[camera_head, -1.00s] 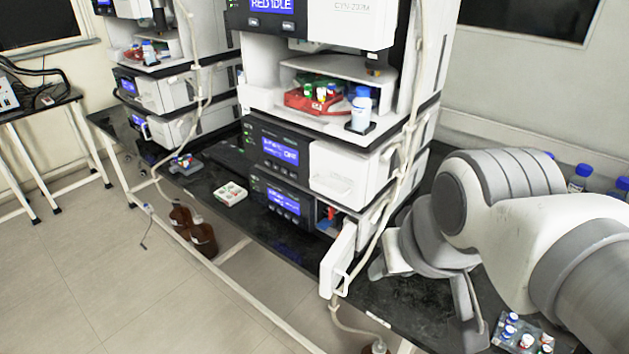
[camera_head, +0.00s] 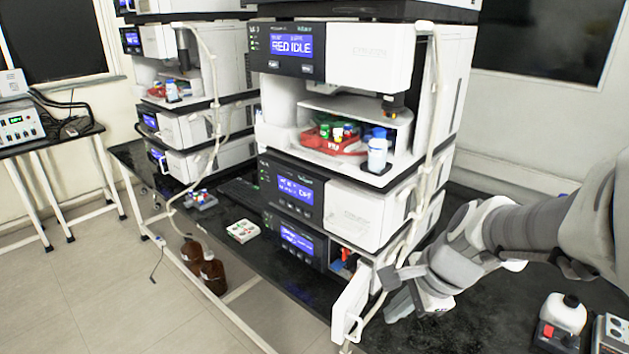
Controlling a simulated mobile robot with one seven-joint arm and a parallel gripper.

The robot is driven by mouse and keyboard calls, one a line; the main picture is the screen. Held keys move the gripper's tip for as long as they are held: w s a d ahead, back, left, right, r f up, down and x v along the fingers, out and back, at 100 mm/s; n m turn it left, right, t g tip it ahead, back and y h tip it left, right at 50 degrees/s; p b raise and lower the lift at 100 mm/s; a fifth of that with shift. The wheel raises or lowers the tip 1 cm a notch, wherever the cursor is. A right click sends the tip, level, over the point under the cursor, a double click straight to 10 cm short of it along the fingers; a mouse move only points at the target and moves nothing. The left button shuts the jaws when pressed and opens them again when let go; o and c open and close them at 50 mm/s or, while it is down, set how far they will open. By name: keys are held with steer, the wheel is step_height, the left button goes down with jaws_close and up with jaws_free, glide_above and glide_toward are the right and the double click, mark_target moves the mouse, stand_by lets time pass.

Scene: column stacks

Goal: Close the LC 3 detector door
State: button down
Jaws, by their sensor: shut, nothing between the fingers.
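The detector (camera_head: 297,240) is the lowest module of the nearest stack, with a blue screen. Its white door (camera_head: 350,301) stands open, swung out past the front edge of the bench. The opened bay (camera_head: 345,262) shows orange and blue parts inside. My gripper (camera_head: 390,290) is just right of the door, low over the bench, with its fingers shut and empty. A grey part of it is close to the door's right side; I cannot tell whether they touch. The fingertips are partly hard to make out.
A pale tube (camera_head: 414,225) hangs down the stack's right front, close to my gripper. A white bottle with a black cap (camera_head: 563,313) stands at the lower right. A vial tray (camera_head: 243,231) lies left of the detector. Brown bottles (camera_head: 213,272) stand below the bench.

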steer(key=w+d+f+m, duration=0.3)
steer(key=d+f+m, duration=0.1)
steer(key=f+m, duration=0.45)
steer(key=m+b, duration=0.2)
steer(key=b, duration=0.3)
glide_toward(358, 339)
step_height(358, 339, down, 5)
steer(key=s+d, duration=0.2)
steer(key=d, duration=0.1)
steer(key=shift+g, duration=0.3)
steer(key=w+a, duration=0.3)
steer(key=shift+w+a+r, duration=0.1)
steer(key=shift+w+a, duration=0.05)
steer(key=shift+w, duration=0.1)
steer(key=shift+a+p, duration=0.1)
steer(key=shift+p, duration=0.2)
steer(key=shift+w+a+m, duration=0.1)
steer(key=shift+a+m, duration=0.15)
steer(key=shift+a, duration=0.1)
